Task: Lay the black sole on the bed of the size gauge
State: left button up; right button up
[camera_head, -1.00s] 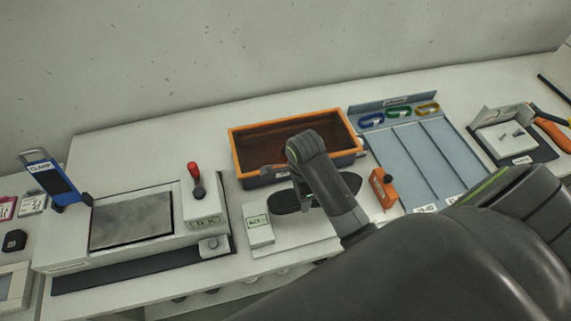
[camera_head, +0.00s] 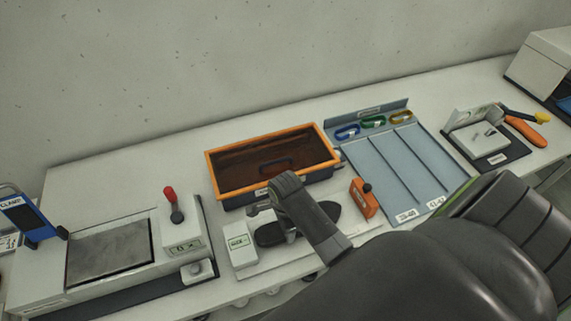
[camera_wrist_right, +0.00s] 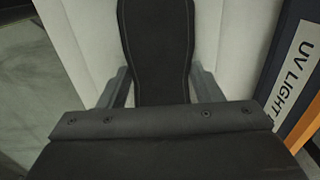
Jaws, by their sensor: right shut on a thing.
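The black sole (camera_head: 268,235) is in my right gripper (camera_head: 292,233), over the white bed of the size gauge (camera_head: 270,262). The gauge's white block with a small display (camera_head: 238,243) is just left of the sole. In the right wrist view the sole (camera_wrist_right: 157,40) lies lengthwise between the two fingers of the gripper (camera_wrist_right: 160,88), which is shut on it. White surface shows on both sides. I cannot tell whether the sole touches the bed. My arm hides the sole's middle and part of the gauge. My left gripper is out of view.
An orange-rimmed tote (camera_head: 215,178) stands behind the gauge. An orange block with a black knob (camera_head: 364,198) is to the right, before a blue-grey laned tray (camera_head: 400,165). A machine with a red-topped lever (camera_head: 172,205) is at left.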

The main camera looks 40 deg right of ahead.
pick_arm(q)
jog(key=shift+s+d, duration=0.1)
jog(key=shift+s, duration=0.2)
pick_arm(e)
jog(key=shift+f, duration=0.1)
jog(key=o, duration=1.2)
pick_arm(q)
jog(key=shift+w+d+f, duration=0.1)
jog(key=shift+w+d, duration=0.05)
